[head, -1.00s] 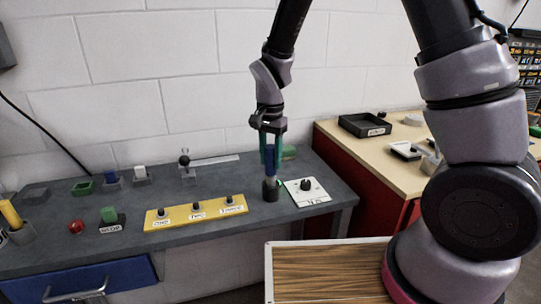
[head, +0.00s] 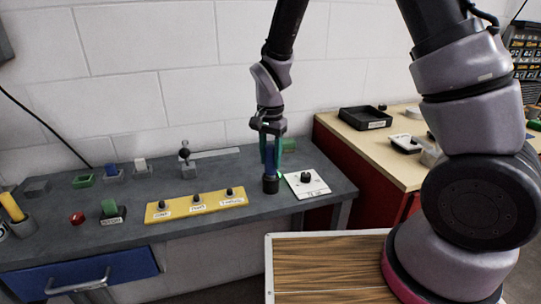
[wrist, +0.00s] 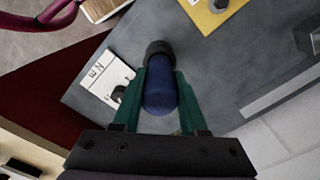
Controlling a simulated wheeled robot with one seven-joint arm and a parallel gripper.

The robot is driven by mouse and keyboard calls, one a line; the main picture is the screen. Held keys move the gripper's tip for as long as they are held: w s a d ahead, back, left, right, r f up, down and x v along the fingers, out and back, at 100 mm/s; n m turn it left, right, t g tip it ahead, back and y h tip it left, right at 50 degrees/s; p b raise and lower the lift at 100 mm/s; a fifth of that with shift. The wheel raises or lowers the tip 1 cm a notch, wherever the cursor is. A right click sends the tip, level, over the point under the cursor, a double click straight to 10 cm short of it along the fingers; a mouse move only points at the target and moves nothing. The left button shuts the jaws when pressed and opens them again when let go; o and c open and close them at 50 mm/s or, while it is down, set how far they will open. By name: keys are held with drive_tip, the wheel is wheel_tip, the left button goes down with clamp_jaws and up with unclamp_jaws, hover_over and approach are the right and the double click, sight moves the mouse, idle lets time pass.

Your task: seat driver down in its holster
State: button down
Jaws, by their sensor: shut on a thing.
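The driver has a blue handle (head: 269,158) and stands roughly upright in my gripper (head: 270,160), which is shut on it with green fingers on either side. The holster (head: 270,186) is a short dark cylinder on the grey bench, directly under the driver. In the wrist view the blue handle (wrist: 160,92) lies between the fingers and lines up with the dark round holster (wrist: 158,48). The driver's lower end is hidden, so I cannot tell how deep it sits in the holster.
A white plate with a dark knob (head: 307,184) lies just right of the holster. A yellow panel with three knobs (head: 197,207) lies to its left. A yellow-handled tool (head: 11,207) stands in a cup at the far left.

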drive_tip(key=shift+f, duration=0.3)
drive_tip(key=shift+c, duration=1.8)
unclamp_jaws()
wheel_tip(320, 180, up, 10)
drive_tip(key=shift+r, duration=0.35)
